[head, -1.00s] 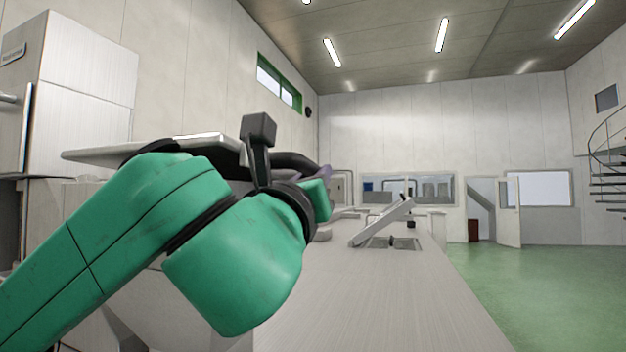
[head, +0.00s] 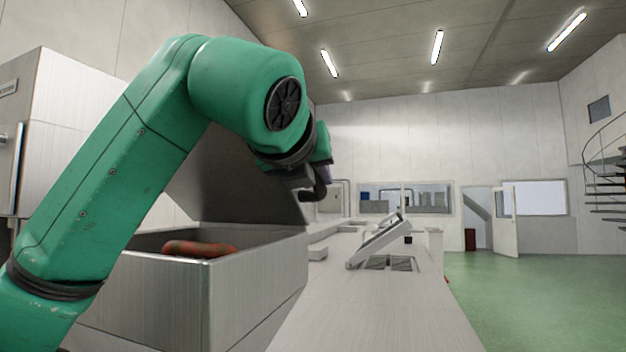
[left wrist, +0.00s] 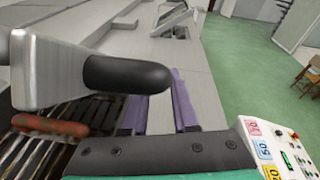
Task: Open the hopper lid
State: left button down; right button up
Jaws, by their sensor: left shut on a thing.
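The hopper lid (head: 236,190) is a dark grey metal panel, swung up and steeply tilted above the hopper (head: 255,295), whose top is open. My left gripper (head: 312,182) is at the lid's upper right edge, partly hidden by my green arm. In the left wrist view, my left gripper's purple fingers (left wrist: 158,112) are at the lid's black handle (left wrist: 125,74), which a grey bracket carries. The gripper is shut on the handle, though the handle covers part of the fingers. My right gripper is not in view.
A red-orange rounded thing (head: 200,248) lies inside the hopper; in the left wrist view it lies over a dark slatted grate (left wrist: 35,150). A pale counter (head: 375,315) runs away from me with a tilted panel (head: 377,240). Green floor (head: 520,300) is clear on the right.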

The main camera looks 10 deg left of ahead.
pick_arm(q)
jog(key=shift+w+r, duration=0.1)
jog(key=shift+r, duration=0.15)
jog(key=c, duration=1)
grip_release()
jog(key=shift+w+a+f, duration=0.1)
jog(key=shift+w+f, duration=0.1)
jog(key=shift+w, duration=0.1)
jog(key=shift+s+b, duration=0.3)
jog(key=shift+s, duration=0.15)
jog(key=b+v, duration=0.2)
jog(key=v, duration=0.5)
jog(key=b+v, duration=0.2)
jog(key=v, duration=0.4)
jog(key=shift+s+r, duration=0.3)
jog(key=shift+s, duration=0.05)
